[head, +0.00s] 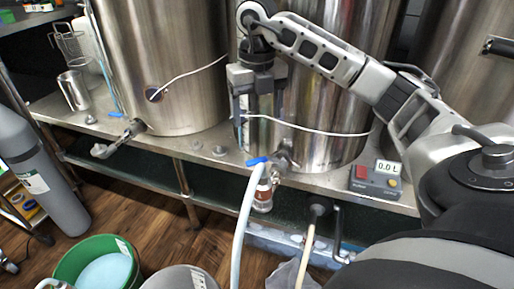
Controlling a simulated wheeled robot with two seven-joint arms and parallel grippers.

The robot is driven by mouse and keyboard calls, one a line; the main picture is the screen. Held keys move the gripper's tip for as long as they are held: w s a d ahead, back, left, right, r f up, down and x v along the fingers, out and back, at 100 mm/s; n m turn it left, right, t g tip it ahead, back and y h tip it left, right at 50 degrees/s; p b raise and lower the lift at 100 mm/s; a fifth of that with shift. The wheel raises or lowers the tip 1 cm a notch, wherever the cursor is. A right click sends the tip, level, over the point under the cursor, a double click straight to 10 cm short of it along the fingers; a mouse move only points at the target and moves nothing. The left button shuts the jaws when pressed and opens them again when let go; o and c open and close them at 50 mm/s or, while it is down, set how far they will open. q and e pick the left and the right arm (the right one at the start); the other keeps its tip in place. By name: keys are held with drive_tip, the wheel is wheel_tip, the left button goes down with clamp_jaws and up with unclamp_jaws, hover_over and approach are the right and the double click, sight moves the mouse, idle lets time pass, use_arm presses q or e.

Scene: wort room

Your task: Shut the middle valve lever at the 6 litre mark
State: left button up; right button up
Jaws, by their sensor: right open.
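The middle valve (281,158) sticks out low on the middle kettle (315,100), with a blue lever (258,161) pointing left from it. A pale hose (245,210) runs down from beside the lever. My left gripper is not in view.
The left kettle (170,60) has its own valve (120,140) with a blue lever. A steel cup (73,90) stands on the shelf at left. A grey cylinder (40,175), a green bucket (98,265) and a grey lidded container (180,279) are on the floor.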

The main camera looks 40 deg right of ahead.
sight(257, 160)
wheel_tip(257, 160, down, 11)
drive_tip(key=b, duration=0.2)
drive_tip(key=shift+r+b, duration=0.2)
drive_tip(key=shift+b, duration=0.1)
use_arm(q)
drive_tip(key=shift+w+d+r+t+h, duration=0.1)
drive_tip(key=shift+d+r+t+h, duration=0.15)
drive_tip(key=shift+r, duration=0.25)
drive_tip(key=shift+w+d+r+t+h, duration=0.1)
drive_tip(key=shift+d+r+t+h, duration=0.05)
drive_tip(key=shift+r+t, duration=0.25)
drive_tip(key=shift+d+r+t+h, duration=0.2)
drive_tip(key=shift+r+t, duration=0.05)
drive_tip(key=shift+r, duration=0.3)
use_arm(e)
drive_tip(key=shift+f, duration=0.7)
